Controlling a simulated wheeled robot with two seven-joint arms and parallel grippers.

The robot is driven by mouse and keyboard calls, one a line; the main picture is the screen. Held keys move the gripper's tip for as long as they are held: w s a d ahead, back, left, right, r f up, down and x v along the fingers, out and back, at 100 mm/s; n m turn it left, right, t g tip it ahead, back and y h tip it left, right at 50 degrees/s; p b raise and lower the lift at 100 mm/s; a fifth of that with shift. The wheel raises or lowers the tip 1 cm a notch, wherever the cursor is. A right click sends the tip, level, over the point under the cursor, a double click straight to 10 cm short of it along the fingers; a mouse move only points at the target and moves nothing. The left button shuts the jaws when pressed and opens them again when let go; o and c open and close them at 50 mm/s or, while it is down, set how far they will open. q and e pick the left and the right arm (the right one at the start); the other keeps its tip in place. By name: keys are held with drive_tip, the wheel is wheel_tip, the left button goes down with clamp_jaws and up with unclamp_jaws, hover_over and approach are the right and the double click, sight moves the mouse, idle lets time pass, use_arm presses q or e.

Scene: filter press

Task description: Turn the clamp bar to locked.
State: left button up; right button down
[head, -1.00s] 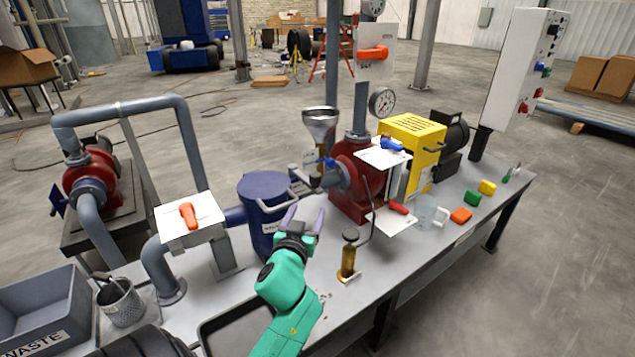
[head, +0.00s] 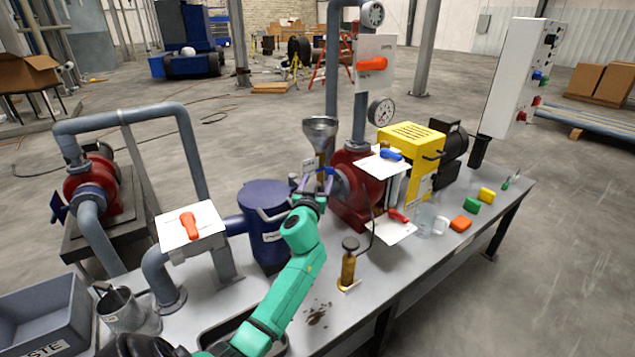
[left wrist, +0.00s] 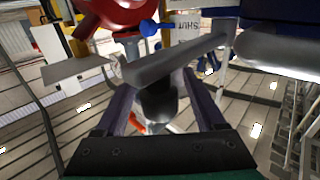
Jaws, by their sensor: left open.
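The blue filter vessel (head: 266,248) stands upright on the bench, with a grey clamp bar (head: 272,216) at its top. My left gripper (head: 311,188) is at the right side of the vessel top and hides part of that area. In the left wrist view the grey bar (left wrist: 180,61) runs across in front of the open fingers (left wrist: 158,92), with a rounded dark grey part between them. The vessel's blue side (left wrist: 285,45) is at the upper right there. A "SHUT" label (left wrist: 187,26) shows behind the bar. I cannot tell whether the fingers touch the bar.
A red pump (head: 355,188), funnel (head: 320,135) and yellow housing (head: 412,150) stand close beyond the gripper. A brass oiler (head: 348,265) stands to its right. A red-handled valve panel (head: 190,228) is at the left. The bench front has bare room around a dark spill (head: 317,314).

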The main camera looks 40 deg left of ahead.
use_arm(q)
clamp_jaws()
drive_tip(key=shift+f, duration=0.1)
idle(1.2)
